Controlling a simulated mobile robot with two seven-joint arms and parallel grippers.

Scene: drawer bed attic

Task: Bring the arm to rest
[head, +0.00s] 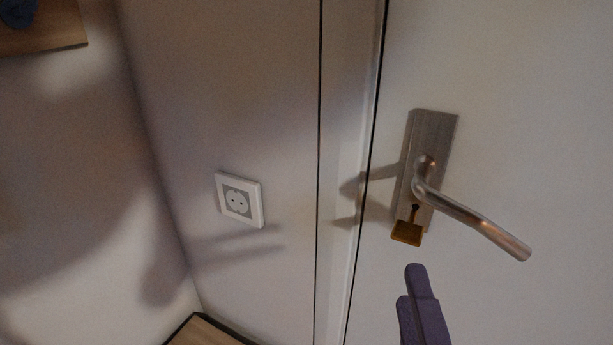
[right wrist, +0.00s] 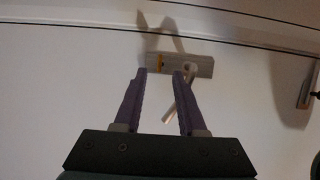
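My right gripper (head: 411,284) shows at the bottom of the head view, just below the door lock plate, with purple fingers. In the right wrist view the two fingers (right wrist: 160,73) stand apart with nothing between them. The metal door handle (head: 472,220) sticks out to the right from its plate (head: 433,135). A brass-coloured key (head: 407,233) sits in the lock under the handle. The gripper looks apart from key and handle. In the wrist view the handle (right wrist: 176,105) shows partly behind one finger. My left gripper is in neither view.
The white door (head: 555,110) fills the right side, shut or nearly so against its frame. A wall socket (head: 239,200) is on the panel left of it. A wooden shelf (head: 45,40) is at upper left. Another metal fitting (right wrist: 308,85) shows at the wrist view's right edge.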

